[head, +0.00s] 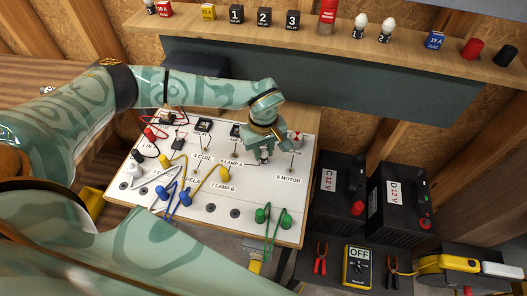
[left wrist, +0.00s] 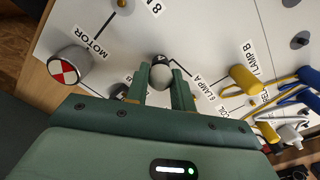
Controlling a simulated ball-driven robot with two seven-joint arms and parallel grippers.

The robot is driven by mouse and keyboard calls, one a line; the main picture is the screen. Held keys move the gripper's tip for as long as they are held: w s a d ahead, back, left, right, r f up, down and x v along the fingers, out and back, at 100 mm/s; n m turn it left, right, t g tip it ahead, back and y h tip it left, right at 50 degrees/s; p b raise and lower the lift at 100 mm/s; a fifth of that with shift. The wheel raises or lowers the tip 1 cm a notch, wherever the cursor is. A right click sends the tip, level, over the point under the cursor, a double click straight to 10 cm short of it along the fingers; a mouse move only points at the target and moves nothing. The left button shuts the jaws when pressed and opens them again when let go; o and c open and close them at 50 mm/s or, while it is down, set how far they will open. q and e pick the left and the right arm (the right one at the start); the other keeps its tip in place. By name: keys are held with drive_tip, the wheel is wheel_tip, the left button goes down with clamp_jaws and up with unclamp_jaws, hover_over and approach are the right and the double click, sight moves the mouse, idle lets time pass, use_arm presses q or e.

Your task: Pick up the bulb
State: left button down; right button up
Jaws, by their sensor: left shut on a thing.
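The white round bulb (left wrist: 161,76) sits between the two finger tips of my left gripper (left wrist: 160,86) in the left wrist view, beside the LAMP A label. A dark part shows just past it at the board. In the head view my left gripper (head: 264,156) points down over the upper right of the white board (head: 230,192), and its fingers largely hide the bulb there. The gripper is shut on the bulb. I cannot tell whether the bulb is seated or lifted clear. My right gripper is not in view.
A red and white motor disc (left wrist: 64,72) stands near the bulb. Yellow plugs (left wrist: 245,78), blue plugs (head: 162,193) and green plugs (head: 262,214) with cables crowd the board. Two black batteries (head: 341,190) stand to the right. The shelf (head: 420,48) behind holds spare bulbs (head: 360,27) and fuses.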

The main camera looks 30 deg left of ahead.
use_arm(q)
wheel_tip(320, 180, up, 3)
drive_tip(key=shift+f, duration=0.1)
drive_tip(key=s+r+p, duration=0.2)
drive_tip(key=s+r, duration=0.7)
drive_tip(key=s, duration=0.5)
drive_tip(key=shift+a+r+p, duration=0.25)
drive_tip(key=shift+a+p, duration=0.05)
drive_tip(key=shift+a, duration=0.15)
